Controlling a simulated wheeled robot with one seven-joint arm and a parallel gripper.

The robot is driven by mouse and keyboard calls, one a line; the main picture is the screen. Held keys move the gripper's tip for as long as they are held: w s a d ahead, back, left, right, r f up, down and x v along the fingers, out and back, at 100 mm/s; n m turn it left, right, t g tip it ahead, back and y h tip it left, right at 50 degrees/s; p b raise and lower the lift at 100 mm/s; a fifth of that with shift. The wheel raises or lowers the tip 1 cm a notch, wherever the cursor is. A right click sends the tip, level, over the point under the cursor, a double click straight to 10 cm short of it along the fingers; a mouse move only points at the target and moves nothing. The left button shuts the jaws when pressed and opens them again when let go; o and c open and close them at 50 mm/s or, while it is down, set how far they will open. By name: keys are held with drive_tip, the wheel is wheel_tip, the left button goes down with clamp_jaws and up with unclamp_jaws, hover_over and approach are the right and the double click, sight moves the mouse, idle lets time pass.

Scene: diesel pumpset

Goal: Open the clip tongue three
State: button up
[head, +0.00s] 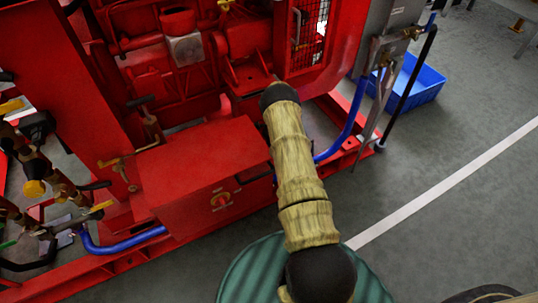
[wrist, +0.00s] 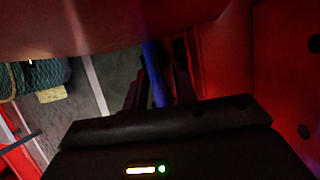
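I cannot make out clip tongue three in either view. The red box (head: 205,160) with a round orange-and-red label stands low on the pumpset in the head view. My arm reaches over the box's right side, and my gripper is hidden there behind the arm. In the wrist view two dark fingers of my gripper (wrist: 160,88) stand apart, in deep shade. A blue pipe (wrist: 156,75) shows in the gap between them, seemingly beyond. I see nothing held. Red surfaces are close above and to the right of the fingers.
The red pumpset frame (head: 75,90) fills the left and back. A blue hose (head: 345,135) and hanging metal legs stand right of the box. A blue bin (head: 418,82) sits on the floor behind.

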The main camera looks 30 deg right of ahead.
drive_tip(key=p+v, duration=0.3)
drive_tip(key=v, duration=0.8)
drive_tip(key=shift+f, duration=0.1)
